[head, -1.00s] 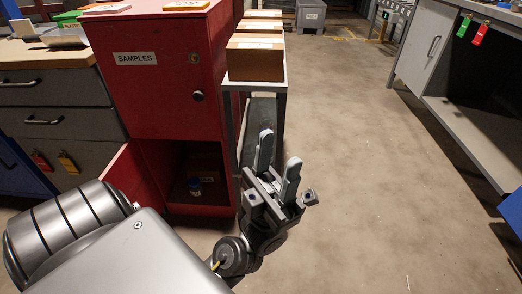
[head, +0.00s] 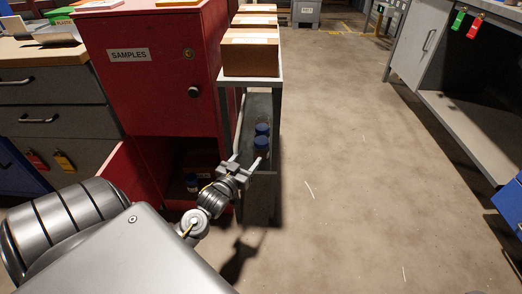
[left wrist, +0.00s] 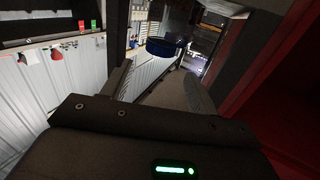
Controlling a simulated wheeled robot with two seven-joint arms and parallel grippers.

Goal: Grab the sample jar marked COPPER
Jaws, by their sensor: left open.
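Two jars with blue lids stand one behind the other on the lower shelf of the narrow stand, a front jar (head: 261,144) and a rear jar (head: 262,129). Another blue-lidded jar (head: 192,184) is inside the red cabinet's open lower compartment. No COPPER marking is readable on any of them. My left gripper (head: 246,160) is open, just in front of the front jar. In the left wrist view a blue lid (left wrist: 166,47) shows ahead, roughly between the spread fingers; the body under it is mostly dark. My right gripper is out of view.
The red cabinet (head: 150,100) labelled SAMPLES stands left of the gripper, its lower door open. The stand's top carries cardboard boxes (head: 250,57), and its front leg (head: 275,150) is close to the gripper. The floor (head: 340,180) to the right is clear.

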